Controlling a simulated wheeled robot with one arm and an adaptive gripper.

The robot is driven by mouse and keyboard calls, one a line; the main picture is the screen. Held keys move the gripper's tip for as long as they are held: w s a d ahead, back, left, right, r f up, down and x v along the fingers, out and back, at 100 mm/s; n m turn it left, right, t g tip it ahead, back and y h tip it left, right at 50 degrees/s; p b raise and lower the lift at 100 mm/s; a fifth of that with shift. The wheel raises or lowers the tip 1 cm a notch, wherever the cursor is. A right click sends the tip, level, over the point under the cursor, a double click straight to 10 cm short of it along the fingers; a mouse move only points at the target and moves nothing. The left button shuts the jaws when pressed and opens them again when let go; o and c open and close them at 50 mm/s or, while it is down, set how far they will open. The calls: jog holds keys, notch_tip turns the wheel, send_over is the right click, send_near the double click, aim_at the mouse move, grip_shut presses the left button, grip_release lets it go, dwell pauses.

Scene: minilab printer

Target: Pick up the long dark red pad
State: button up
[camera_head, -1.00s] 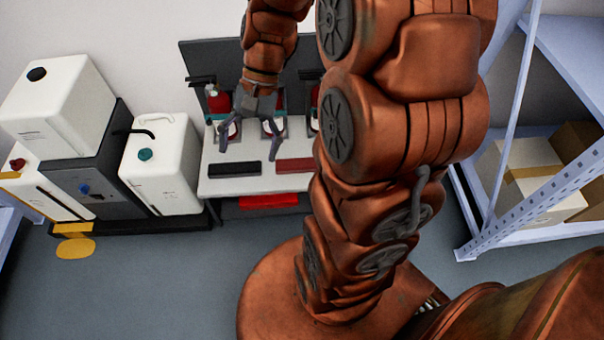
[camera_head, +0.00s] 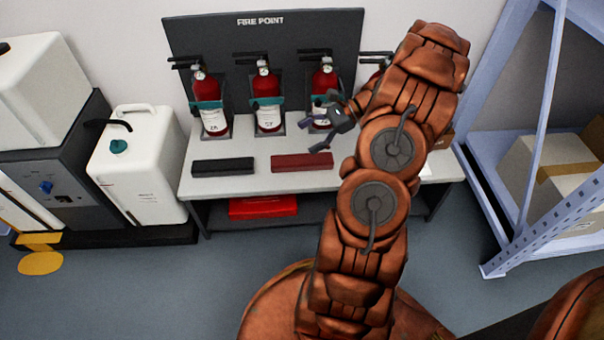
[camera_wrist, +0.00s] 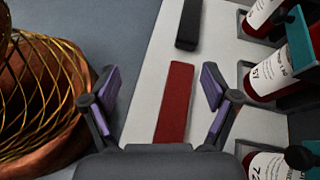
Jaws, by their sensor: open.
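The long dark red pad (camera_head: 302,162) lies flat on the light worktop, to the right of a black pad (camera_head: 223,167). My gripper (camera_head: 309,136) is open and empty, above the worktop near the right end of the red pad. In the wrist view the red pad (camera_wrist: 174,103) runs lengthwise between the spread fingers of my gripper (camera_wrist: 158,87), with a gap on each side. The black pad (camera_wrist: 188,25) lies beyond its far end.
Several red fire extinguishers (camera_head: 267,100) stand in holders along the back of the worktop (camera_head: 245,182). A red case (camera_head: 262,207) sits on the shelf below. White canisters (camera_head: 145,167) stand at left, a metal rack (camera_head: 490,165) at right.

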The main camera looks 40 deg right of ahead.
aim_at(302, 158)
jog(key=d+f+m+t+b, duration=0.1)
jog(key=d+f, duration=0.1)
jog(key=f, duration=0.1)
jog(key=s+d+f+m+b, duration=0.1)
jog(key=d+f, duration=0.1)
jog(key=f, duration=0.1)
jog(key=s+d+f+m+t+b, duration=0.1)
jog(key=d+f, duration=0.1)
jog(key=shift+d+f+t+h, duration=0.3)
jog(key=shift+d+f, duration=0.1)
jog(key=shift+b+x, duration=0.75)
jog(key=shift+x, duration=0.6)
jog(key=shift+w+a+f+b, duration=0.95)
jog(key=shift+w+f+b, duration=0.2)
jog(key=shift+f+b, duration=0.1)
jog(key=shift+w+a+f, duration=0.1)
jog(key=shift+w+a, duration=0.25)
jog(key=shift+a, duration=0.05)
jog(key=shift+c, duration=0.2)
jog(key=c, duration=1.2)
jog(key=shift+c, duration=0.2)
